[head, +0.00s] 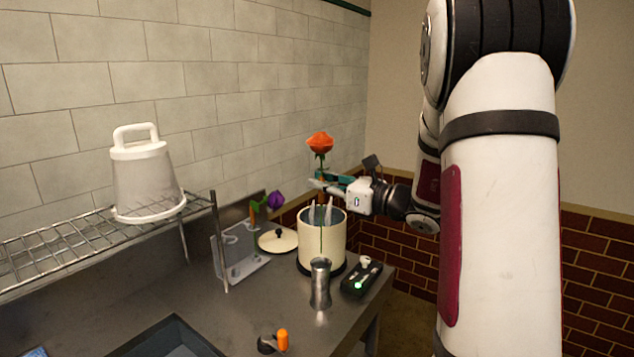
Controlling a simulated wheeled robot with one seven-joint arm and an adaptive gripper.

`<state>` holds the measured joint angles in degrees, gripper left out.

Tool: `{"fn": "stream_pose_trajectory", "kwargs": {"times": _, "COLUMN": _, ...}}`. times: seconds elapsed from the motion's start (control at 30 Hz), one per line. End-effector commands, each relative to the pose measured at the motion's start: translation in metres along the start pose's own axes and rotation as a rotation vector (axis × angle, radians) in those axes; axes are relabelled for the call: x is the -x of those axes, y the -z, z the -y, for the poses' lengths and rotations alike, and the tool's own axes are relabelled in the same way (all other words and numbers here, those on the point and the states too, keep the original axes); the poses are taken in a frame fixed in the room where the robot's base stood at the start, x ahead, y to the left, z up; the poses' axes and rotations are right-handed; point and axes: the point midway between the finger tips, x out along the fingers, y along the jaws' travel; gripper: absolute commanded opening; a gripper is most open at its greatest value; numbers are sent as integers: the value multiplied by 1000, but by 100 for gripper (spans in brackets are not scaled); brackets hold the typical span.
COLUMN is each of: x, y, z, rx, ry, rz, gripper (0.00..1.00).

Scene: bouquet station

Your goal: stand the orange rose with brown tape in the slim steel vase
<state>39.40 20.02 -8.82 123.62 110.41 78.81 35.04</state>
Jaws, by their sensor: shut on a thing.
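The orange rose (320,142) is upright in the head view, its bloom above my gripper (322,182). My gripper is shut on its stem and reaches in from the right. The thin stem hangs down in front of a cream canister toward the slim steel vase (320,287), which stands upright on the steel counter. The stem's lower end meets the vase's mouth in the picture; I cannot tell whether it is inside or just above or behind the rim.
The open cream canister (334,244) stands right behind the vase, its lid (278,240) to the left. A purple flower (276,200) stands by a grey rack (240,250).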

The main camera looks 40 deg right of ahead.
Motion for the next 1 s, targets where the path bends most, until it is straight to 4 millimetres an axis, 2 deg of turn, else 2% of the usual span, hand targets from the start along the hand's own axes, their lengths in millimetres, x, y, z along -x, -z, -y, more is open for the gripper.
{"fn": "stream_pose_trajectory", "kwargs": {"times": 1.0, "x": -1, "y": 76, "z": 0, "rx": 0, "ry": 1, "rz": 1, "gripper": 0}}
